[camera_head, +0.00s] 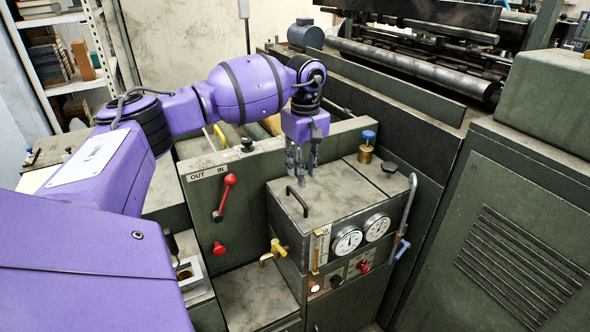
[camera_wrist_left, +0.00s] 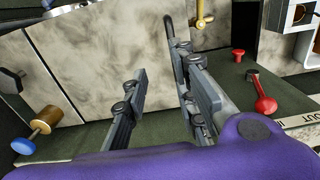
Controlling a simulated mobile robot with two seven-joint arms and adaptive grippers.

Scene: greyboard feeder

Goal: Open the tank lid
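The tank (camera_head: 290,240) is a dark green box with a worn grey lid (camera_head: 345,195). A black bar handle (camera_head: 297,201) stands on the lid near its left edge. My left gripper (camera_head: 302,172) points down above the lid, just behind the handle in the head view. In the left wrist view its fingers (camera_wrist_left: 160,65) are apart with nothing between them, over the lid (camera_wrist_left: 95,50). The handle (camera_wrist_left: 169,32) shows there beside the right-hand finger, which hides part of it; I cannot tell whether they touch. My right gripper is not in view.
A brass fitting with a blue knob (camera_head: 367,146) stands at the lid's back. Two gauges (camera_head: 348,240) and a yellow tap (camera_head: 278,247) are on the tank's sides. A red lever (camera_head: 225,197) is on the panel to the left. A bent pipe (camera_head: 408,205) rises at the right.

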